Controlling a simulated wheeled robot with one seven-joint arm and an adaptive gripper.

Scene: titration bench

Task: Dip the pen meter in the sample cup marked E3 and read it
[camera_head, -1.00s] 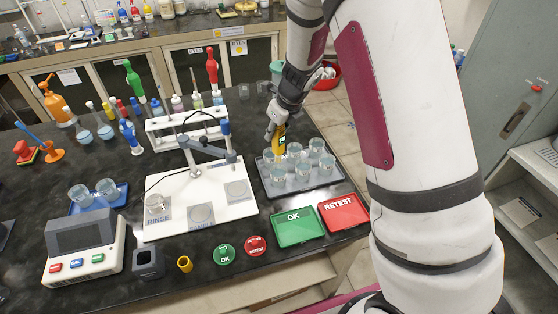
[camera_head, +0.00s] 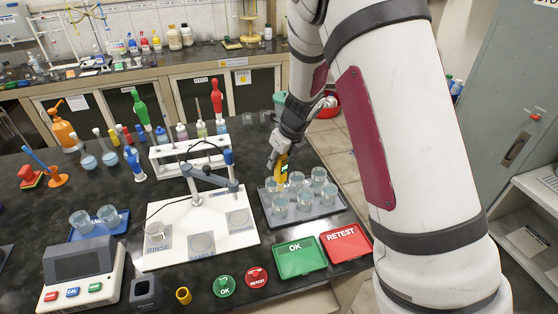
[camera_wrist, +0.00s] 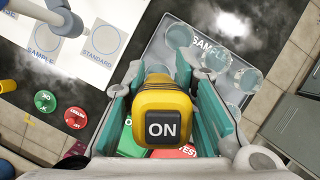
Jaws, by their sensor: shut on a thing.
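My gripper (camera_head: 280,152) is shut on the yellow pen meter (camera_head: 283,172), which points down over the back left part of the cup tray. In the wrist view the pen meter (camera_wrist: 155,100) sits between the teal finger pads, with its dark ON button facing the camera. The grey sample tray (camera_head: 318,212) holds several clear cups (camera_head: 280,202) of pale liquid. Cups (camera_wrist: 180,36) also show beyond the fingers in the wrist view. No E3 mark is legible. The pen's tip and display reading cannot be made out, so I cannot tell whether it is inside a cup.
A white stand base (camera_head: 215,222) with an arm and rinse, sample and standard spots is left of the tray. Green OK (camera_head: 299,258) and red RETEST (camera_head: 345,243) trays lie in front. A meter box (camera_head: 84,275) and blue cup tray (camera_head: 103,232) stand left.

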